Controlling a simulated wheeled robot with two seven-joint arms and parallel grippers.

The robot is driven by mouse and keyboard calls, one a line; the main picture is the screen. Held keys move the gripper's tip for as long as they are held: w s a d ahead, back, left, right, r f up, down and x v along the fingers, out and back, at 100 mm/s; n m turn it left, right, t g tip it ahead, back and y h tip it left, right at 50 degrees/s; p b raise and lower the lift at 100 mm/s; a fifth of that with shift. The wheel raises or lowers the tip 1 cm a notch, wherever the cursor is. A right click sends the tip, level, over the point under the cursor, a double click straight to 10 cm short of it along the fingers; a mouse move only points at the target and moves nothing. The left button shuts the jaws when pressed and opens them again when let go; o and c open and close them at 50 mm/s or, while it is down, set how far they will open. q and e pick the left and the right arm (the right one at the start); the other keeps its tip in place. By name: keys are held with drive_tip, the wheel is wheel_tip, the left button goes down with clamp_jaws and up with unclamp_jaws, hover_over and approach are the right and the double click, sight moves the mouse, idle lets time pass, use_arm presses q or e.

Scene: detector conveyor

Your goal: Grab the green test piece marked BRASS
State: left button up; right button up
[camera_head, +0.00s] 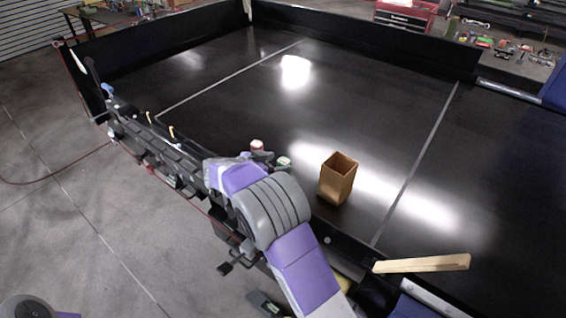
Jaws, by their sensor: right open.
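A small piece with a pale green top (284,162) stands on the black conveyor near its front edge, just right of my right gripper; I take it to be the green test piece, but no BRASS marking is readable. A similar piece with a pinkish-red top (257,146) stands close by, behind the gripper. My right gripper (268,157) is open at the near edge of the belt, close to both pieces, partly hidden by my own purple and grey wrist. Whether it touches either piece cannot be told. My left gripper is out of view.
A brown open-topped box (336,186) stands on the black conveyor belt (230,110), right of the pieces. A wooden bar (422,264) lies at the near right edge. A dark rail (150,140) runs along the front. The belt's middle is clear.

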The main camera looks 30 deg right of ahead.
drive_tip(key=shift+w+d+f, duration=0.2)
drive_tip(key=shift+d+f, duration=0.05)
drive_tip(key=shift+d, duration=0.3)
drive_tip(key=shift+s+d+f, duration=0.1)
drive_tip(key=shift+d, duration=0.15)
drive_tip(key=c, duration=1.2)
drive_tip(key=shift+o, duration=0.2)
